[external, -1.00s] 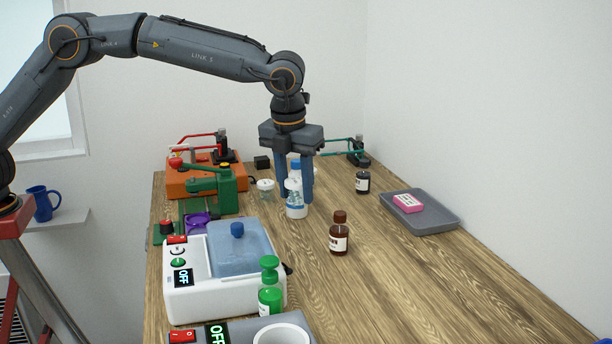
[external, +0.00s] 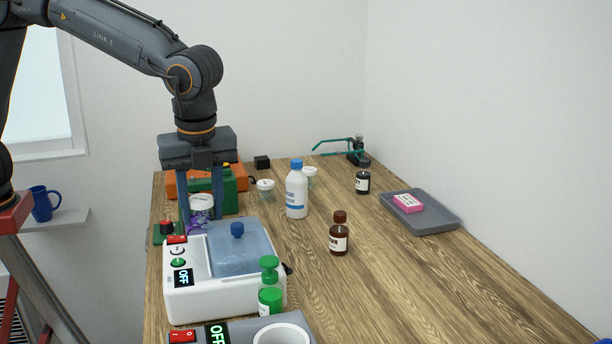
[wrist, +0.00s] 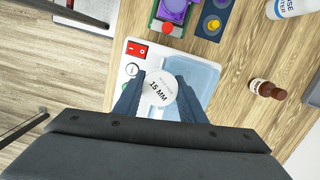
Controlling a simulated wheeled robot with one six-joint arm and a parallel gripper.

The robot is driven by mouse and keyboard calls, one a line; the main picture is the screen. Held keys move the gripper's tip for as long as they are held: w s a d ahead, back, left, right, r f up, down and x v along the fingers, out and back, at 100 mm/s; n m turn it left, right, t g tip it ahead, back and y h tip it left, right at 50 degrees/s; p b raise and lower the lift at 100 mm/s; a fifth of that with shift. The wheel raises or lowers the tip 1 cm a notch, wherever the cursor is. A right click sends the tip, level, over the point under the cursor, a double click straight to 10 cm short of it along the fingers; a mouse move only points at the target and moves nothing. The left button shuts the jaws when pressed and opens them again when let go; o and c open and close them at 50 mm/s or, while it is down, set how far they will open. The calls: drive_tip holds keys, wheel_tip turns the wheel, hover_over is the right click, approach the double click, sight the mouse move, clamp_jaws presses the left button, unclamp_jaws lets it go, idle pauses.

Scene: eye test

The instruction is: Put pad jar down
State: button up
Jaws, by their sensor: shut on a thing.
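The pad jar, a small jar with a white lid (external: 202,199), is held upright between the fingers of my gripper (external: 202,203). In the wrist view its lid (wrist: 161,91) reads "15 MM" and sits between the two dark blue fingertips. My gripper is shut on the jar. In the external view it is above the back left part of the table, behind the white bath. In the wrist view the jar overlaps the bath's blue lid. I see no clear contact between the jar and anything below it.
The white bath (external: 188,298) with a blue lid (external: 238,256) stands in front. A purple piece (wrist: 173,10) lies on a green base behind it. A white bottle (external: 296,195), a brown bottle (external: 339,238) and two small jars (external: 265,187) stand to the right.

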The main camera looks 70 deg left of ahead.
drive_tip(key=s+d+n, duration=0.3)
drive_tip(key=s+n, duration=0.1)
drive_tip(key=s, duration=0.3)
drive_tip(key=s+d+n+g+b, duration=0.1)
drive_tip(key=s+d+n, duration=0.3)
drive_tip(key=s, duration=0.3)
drive_tip(key=shift+s+d+f+h, duration=0.15)
drive_tip(key=shift+d+f+h, duration=0.15)
drive_tip(key=shift+f, duration=0.05)
wheel_tip(320, 180, up, 5)
drive_tip(key=n+t+h+b, duration=0.2)
drive_tip(key=n+h+b, duration=0.1)
drive_tip(key=n, duration=2.8)
hover_over(327, 288)
drive_tip(key=shift+s+a+f+p, duration=0.1)
drive_tip(key=shift+f+p, duration=0.15)
drive_tip(key=shift+f, duration=2.55)
drive_tip(key=shift+w+a+f+p, duration=0.1)
drive_tip(key=shift+f+p, duration=0.1)
drive_tip(key=shift+f, duration=2.6)
drive_tip(key=shift+s+a+f+p, duration=0.1)
drive_tip(key=shift+f+p, duration=0.15)
drive_tip(key=shift+f, duration=2.55)
drive_tip(key=shift+f, duration=0.1)
